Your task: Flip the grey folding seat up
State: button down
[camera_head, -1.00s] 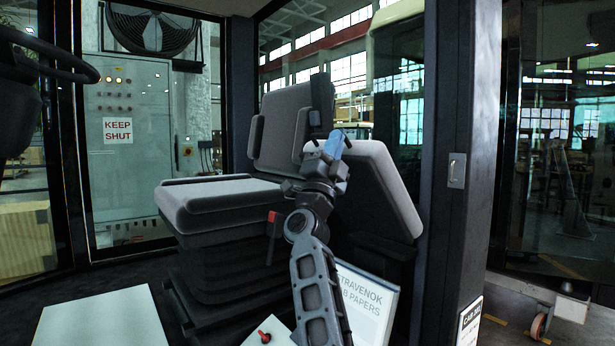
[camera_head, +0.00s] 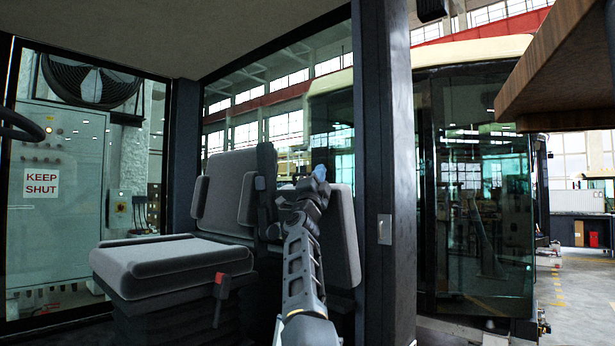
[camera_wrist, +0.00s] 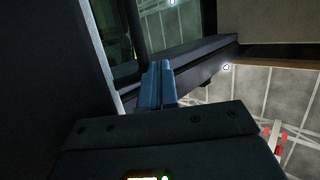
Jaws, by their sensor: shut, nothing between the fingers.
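The grey folding seat (camera_head: 345,230) is a padded panel to the right of the main operator's seat, beside the cab's door post. It stands steeply, close to upright. My gripper (camera_head: 320,172), with blue fingers, is shut and empty near the panel's top edge. My arm covers the panel's left part, and I cannot tell whether the gripper touches it. In the wrist view the blue fingers (camera_wrist: 157,85) lie together with nothing between them. A dark surface fills the left of that view; I cannot tell what it is.
The operator's seat has a grey cushion (camera_head: 175,262), a backrest (camera_head: 222,185) and a red-tipped lever (camera_head: 222,280). The dark door post (camera_head: 388,170) stands close to the right of my arm. A brown wooden slab (camera_head: 560,75) juts in at upper right.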

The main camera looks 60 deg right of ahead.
jog(key=shift+m+g+y, duration=0.5)
jog(key=shift+m+y, duration=0.1)
jog(key=d, duration=0.1)
jog(key=d+r, duration=0.1)
jog(key=s+d+p, duration=0.1)
jog(key=d, duration=0.1)
jog(key=shift+s+d+r, duration=0.1)
jog(key=shift+r, duration=0.1)
jog(key=shift+d, duration=0.1)
jog(key=shift+s+r, duration=0.1)
jog(key=shift+r, duration=0.1)
